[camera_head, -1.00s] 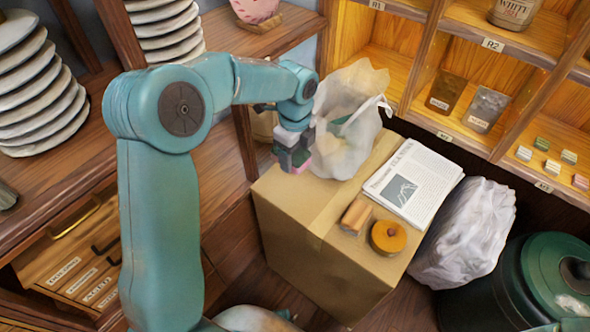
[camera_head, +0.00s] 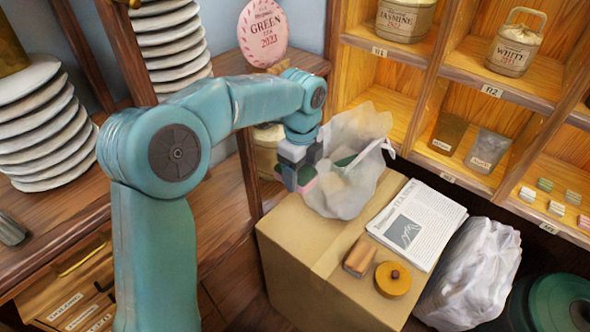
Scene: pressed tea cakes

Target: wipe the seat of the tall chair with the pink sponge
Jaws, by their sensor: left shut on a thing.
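My left gripper (camera_head: 298,180) is shut on the pink sponge (camera_head: 308,186), of which only a small pink edge shows between the grey fingers. It is over the far left part of a cardboard box, just left of a pale plastic bag; whether the sponge touches either I cannot tell. The tall chair is not in view, nor is my right gripper.
The cardboard box (camera_head: 287,237) carries the open plastic bag (camera_head: 350,190), a newspaper (camera_head: 418,225), an orange-brown block (camera_head: 360,257) and a round orange item (camera_head: 393,279). A white bag (camera_head: 468,275) and green bin (camera_head: 560,302) stand right. Stacked plates (camera_head: 40,125) stand left.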

